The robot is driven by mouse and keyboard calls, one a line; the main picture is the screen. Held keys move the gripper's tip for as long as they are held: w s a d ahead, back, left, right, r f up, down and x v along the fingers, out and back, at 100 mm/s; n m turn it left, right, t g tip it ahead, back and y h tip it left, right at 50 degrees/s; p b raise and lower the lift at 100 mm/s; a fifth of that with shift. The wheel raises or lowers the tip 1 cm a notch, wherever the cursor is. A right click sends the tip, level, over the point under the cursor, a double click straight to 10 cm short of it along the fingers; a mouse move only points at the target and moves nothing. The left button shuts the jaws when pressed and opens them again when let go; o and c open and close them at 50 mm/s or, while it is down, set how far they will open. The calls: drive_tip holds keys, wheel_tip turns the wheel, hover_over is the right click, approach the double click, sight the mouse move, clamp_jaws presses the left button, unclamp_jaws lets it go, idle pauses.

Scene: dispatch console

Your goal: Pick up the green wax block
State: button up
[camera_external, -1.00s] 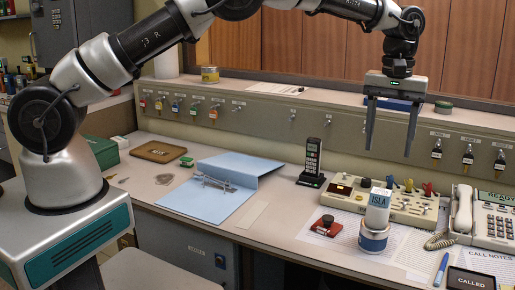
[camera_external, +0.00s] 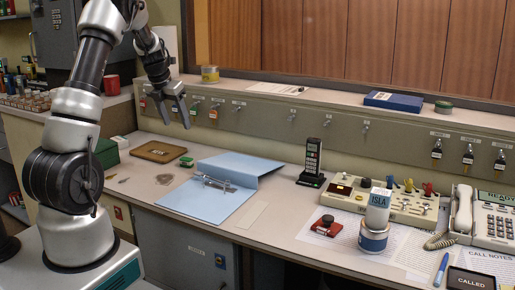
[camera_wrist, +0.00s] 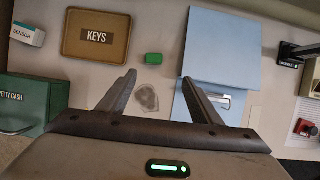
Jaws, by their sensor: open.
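The green wax block (camera_external: 186,161) lies on the desk between the brown keys tray and the blue folder. In the wrist view the green block (camera_wrist: 153,59) sits just beyond the fingertips, near the middle of the gap between them. My gripper (camera_external: 177,124) is open and empty, raised above the desk near the back wall panel and pointing down. In the wrist view my gripper (camera_wrist: 158,80) has its two fingers spread, with bare desk and a grey stain between them.
The keys tray (camera_wrist: 96,54) is left of the block and the blue folder (camera_wrist: 225,47) with its metal clip is right. A green petty cash box (camera_wrist: 35,104) and a sensor box (camera_wrist: 27,35) stand farther left. The key-hook panel (camera_external: 270,116) runs behind the desk.

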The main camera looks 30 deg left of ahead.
drive_tip(key=a+f+n, duration=0.1)
drive_tip(key=a+f, duration=0.1)
drive_tip(key=b, duration=0.3)
hover_over(186, 159)
drive_tip(key=s, duration=0.3)
drive_tip(key=f, duration=0.8)
drive_tip(key=shift+w+a+f, duration=0.2)
drive_tip(key=shift+w+f, duration=0.05)
drive_tip(key=shift+f, duration=0.1)
drive_tip(key=shift+b+x, duration=1.3)
drive_tip(key=shift+x, duration=1.8)
drive_tip(key=shift+d+r, duration=0.1)
drive_tip(key=shift+d, duration=0.05)
drive_tip(key=c, duration=1.2)
drive_tip(key=shift+o, duration=0.2)
